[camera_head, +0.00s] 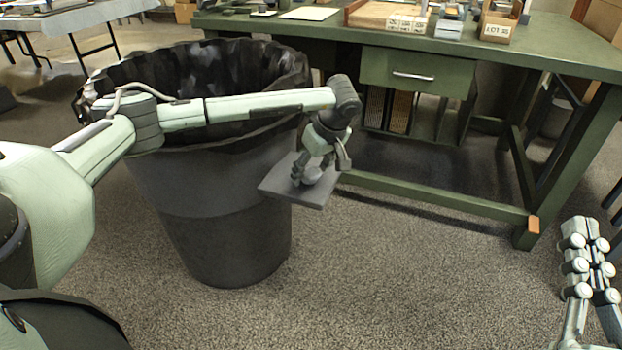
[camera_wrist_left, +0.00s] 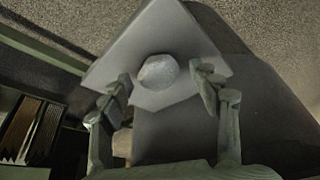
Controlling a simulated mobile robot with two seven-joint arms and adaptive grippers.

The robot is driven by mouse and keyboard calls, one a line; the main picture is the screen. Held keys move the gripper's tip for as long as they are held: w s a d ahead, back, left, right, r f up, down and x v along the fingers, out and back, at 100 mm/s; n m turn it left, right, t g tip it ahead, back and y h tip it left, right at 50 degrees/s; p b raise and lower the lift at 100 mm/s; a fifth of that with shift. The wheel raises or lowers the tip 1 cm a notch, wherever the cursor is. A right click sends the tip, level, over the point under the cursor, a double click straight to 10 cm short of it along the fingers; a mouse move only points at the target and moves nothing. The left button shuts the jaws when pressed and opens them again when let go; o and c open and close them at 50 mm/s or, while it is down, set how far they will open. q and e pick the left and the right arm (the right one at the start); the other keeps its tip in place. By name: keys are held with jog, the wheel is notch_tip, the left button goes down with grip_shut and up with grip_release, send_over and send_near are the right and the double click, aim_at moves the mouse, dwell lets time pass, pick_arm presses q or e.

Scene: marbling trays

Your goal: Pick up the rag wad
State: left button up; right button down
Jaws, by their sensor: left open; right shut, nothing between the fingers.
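The rag wad looks like a small pale grey rounded lump (camera_wrist_left: 158,72) on a flat grey plate (camera_wrist_left: 194,32). In the head view the plate (camera_head: 280,184) shows at the bin's right side, and the lump (camera_head: 313,174) is partly hidden by my left gripper. My left gripper (camera_head: 306,168) points down over the plate. In the left wrist view its open fingers (camera_wrist_left: 165,80) stand on either side of the lump, with gaps showing. My right gripper (camera_head: 587,228) is shut and empty at the lower right, far from the plate.
A large dark bin (camera_head: 215,235) with a black liner (camera_head: 235,68) stands under my left arm. A green workbench (camera_head: 455,52) with a drawer (camera_head: 415,80) stands behind; boxes and trays lie on it. Carpeted floor (camera_head: 400,270) is clear between the bin and my right gripper.

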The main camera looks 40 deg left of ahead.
pick_arm(q)
jog(key=shift+w+a+f, duration=0.1)
jog(key=shift+a+f, duration=0.1)
jog(key=shift+f, duration=0.25)
jog(key=c, duration=0.9)
jog(key=shift+r, duration=0.1)
